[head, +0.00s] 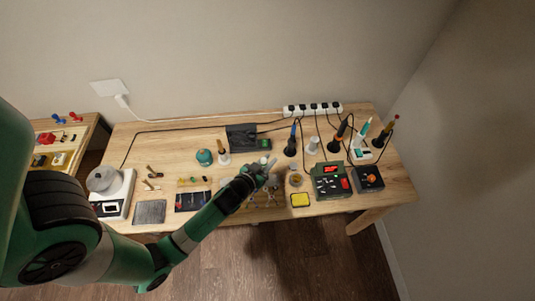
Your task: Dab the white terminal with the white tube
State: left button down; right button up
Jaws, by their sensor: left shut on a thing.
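My left gripper (264,170) reaches over the middle of the workbench from the left. It is shut on a small, pale, slim thing (272,162) that looks like the white tube. The tube's tip is too small to make out. A work area with small metal parts (268,198) lies just below and beside the gripper, partly hidden by my arm. I cannot pick out the white terminal. My right gripper is not in view.
The bench (390,190) holds a green soldering station (329,182), a black box (369,179), a yellow sponge tray (300,200) and upright tools at right. A power strip (312,109) lies at the back.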

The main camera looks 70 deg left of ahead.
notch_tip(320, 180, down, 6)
jog(key=b, duration=0.6)
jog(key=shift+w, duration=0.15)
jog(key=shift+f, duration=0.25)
dwell(0.8)
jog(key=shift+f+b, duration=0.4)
jog(key=shift+b, duration=0.3)
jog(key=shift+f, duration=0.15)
dwell(0.8)
dwell(0.5)
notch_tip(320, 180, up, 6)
jog(key=p, duration=0.6)
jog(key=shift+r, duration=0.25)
